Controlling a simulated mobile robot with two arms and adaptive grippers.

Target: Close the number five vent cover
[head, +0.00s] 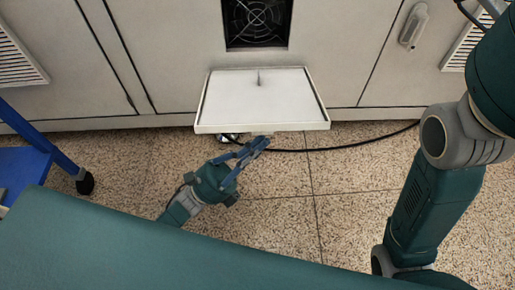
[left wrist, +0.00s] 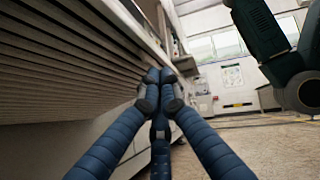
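The vent cover (head: 262,95) is a pale, shallow panel, swung down and out from the cabinet below a dark square opening with a fan (head: 257,20). No number is readable on it. My left gripper (head: 262,143) is at the cover's front edge, low and near its middle; I cannot tell whether it touches. In the left wrist view its blue fingers (left wrist: 160,88) come together at the tips, with nothing seen between them. A slatted surface (left wrist: 60,60), apparently the cover's louvred outer face, lies beside them at the left. My right gripper is out of view.
Louvred vents sit at the far left (head: 18,60) and upper right (head: 464,45) of the cabinet front. A blue frame (head: 45,140) with a caster stands at left. A black cable (head: 350,146) runs along the speckled floor. The floor before the cabinet is mostly clear.

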